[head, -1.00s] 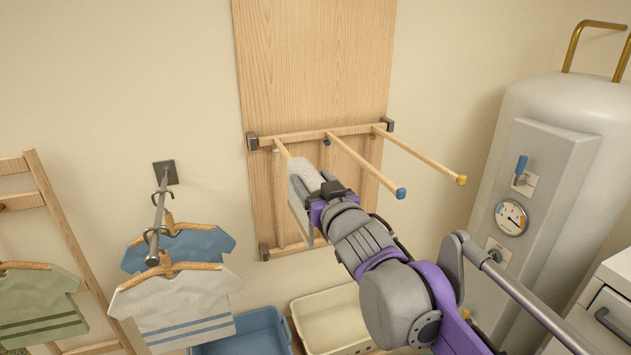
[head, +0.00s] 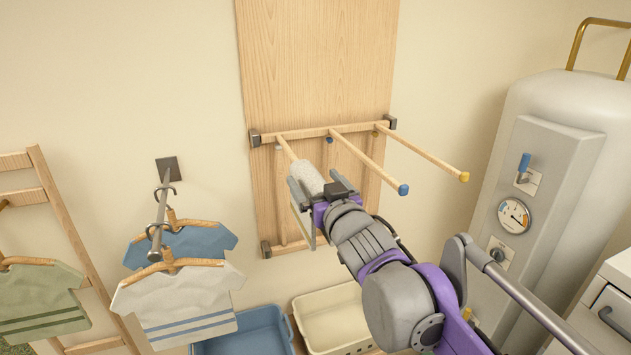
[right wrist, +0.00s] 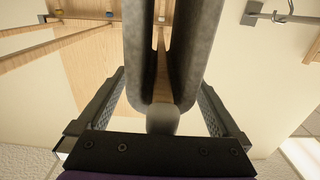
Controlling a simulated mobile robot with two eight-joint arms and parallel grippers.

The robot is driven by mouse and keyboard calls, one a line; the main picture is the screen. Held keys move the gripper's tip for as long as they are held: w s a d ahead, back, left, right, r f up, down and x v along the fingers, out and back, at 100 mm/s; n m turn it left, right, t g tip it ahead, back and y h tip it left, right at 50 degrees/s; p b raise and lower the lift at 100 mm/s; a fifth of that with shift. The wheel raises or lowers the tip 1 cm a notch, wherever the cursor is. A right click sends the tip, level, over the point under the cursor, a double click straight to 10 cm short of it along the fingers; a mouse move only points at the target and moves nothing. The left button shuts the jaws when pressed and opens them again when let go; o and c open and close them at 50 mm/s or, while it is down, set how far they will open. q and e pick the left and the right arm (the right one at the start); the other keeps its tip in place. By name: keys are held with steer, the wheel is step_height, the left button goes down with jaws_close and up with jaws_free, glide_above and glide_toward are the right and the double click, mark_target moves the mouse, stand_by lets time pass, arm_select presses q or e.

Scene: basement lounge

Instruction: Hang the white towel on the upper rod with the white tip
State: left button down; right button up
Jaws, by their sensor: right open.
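The white towel (head: 308,178) lies draped over the left upper rod of the wooden rack, near its outer end. In the right wrist view the towel (right wrist: 190,50) looks grey in shade and hangs on both sides of the rod (right wrist: 161,55). The rod's white tip (right wrist: 162,118) shows at the towel's near end; in the head view my gripper hides it. My right gripper (head: 318,194) is open at that end, its fingers apart on either side of the towel and tip. My left gripper is not in view.
Upper rods with a blue tip (head: 403,189) and a yellow tip (head: 464,177) stick out to the right. Shirts on hangers (head: 180,298) hang at left. A blue bin (head: 240,335) and a cream bin (head: 335,318) stand below. A white tank (head: 550,130) stands at right.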

steer(key=b+v, duration=0.2)
steer(key=v, duration=0.8)
steer(key=s+d+f+m+g+h, duration=0.1)
steer(key=s+d+f+g+h, duration=0.1)
steer(key=d+f, duration=0.3)
steer(key=s+d+f+m+g+h+p, duration=0.1)
steer(key=s+d+f+h, duration=0.15)
steer(key=f, duration=0.55)
steer(key=s+d+f+m+g+h, duration=0.1)
steer(key=s+d+f+g, duration=0.15)
steer(key=f, duration=0.35)
steer(key=s+d+f+g, duration=0.1)
steer(key=s+f+g, duration=0.2)
steer(key=s+f, duration=0.4)
steer(key=s+d+f+g+p, duration=0.1)
steer(key=s+f+g, duration=0.2)
steer(key=s+f, duration=0.5)
step_height(320, 180, down, 2)
steer(key=shift+s+d+f+m, duration=0.1)
steer(key=shift+s+d+m, duration=0.2)
steer(key=shift+s, duration=0.05)
